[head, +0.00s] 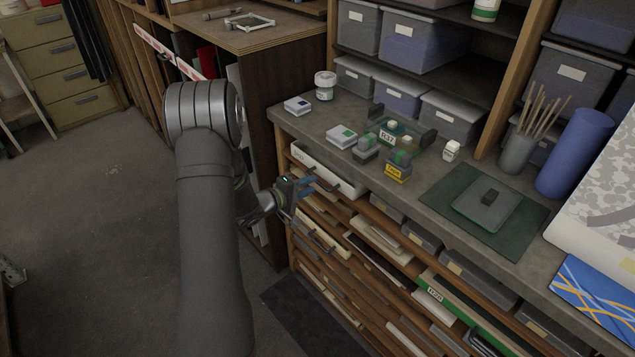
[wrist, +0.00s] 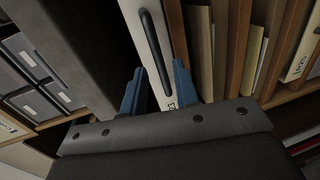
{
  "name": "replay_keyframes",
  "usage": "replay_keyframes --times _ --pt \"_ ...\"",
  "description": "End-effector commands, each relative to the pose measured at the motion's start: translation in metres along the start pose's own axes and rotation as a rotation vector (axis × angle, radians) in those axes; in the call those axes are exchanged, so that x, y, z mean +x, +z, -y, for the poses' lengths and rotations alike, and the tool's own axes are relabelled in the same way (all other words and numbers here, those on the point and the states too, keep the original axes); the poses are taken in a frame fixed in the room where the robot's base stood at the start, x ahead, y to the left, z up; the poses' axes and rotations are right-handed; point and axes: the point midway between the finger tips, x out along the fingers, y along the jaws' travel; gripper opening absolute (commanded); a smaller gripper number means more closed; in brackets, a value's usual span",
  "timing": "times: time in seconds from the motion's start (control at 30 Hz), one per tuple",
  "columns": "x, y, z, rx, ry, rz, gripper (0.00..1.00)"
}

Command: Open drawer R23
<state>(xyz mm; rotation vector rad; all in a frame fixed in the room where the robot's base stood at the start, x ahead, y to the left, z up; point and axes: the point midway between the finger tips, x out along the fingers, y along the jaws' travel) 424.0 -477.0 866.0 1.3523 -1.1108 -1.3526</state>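A white drawer front (head: 330,172) with a dark bar handle sits at the top left of the shelf unit, just under the worktop. Its label is too small to read surely in the head view. In the wrist view the same white front (wrist: 139,28) runs up the picture with its black handle (wrist: 154,48); a partly hidden label seems to end in 3. My gripper (head: 308,184) is in front of this drawer, near the handle. In the wrist view its blue fingers (wrist: 157,82) are spread, with the white front and handle between and beyond them. I cannot tell any contact.
The grey worktop (head: 300,121) holds small boxes, jars, a green cutting mat (head: 447,205) and a blue roll (head: 574,153). Below are slots with folders and a green-fronted drawer (head: 470,325). A dark cabinet (head: 265,105) stands left of the unit. The floor (head: 95,220) is open at left.

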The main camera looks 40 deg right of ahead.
Motion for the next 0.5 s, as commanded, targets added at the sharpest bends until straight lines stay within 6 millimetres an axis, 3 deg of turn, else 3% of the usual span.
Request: replay_keyframes --times 0.2,0.5 --pt "0.031 0.000 0.000 0.000 0.000 0.001 0.28" --pt "0.041 0.000 0.000 -0.001 0.000 0.000 0.28"
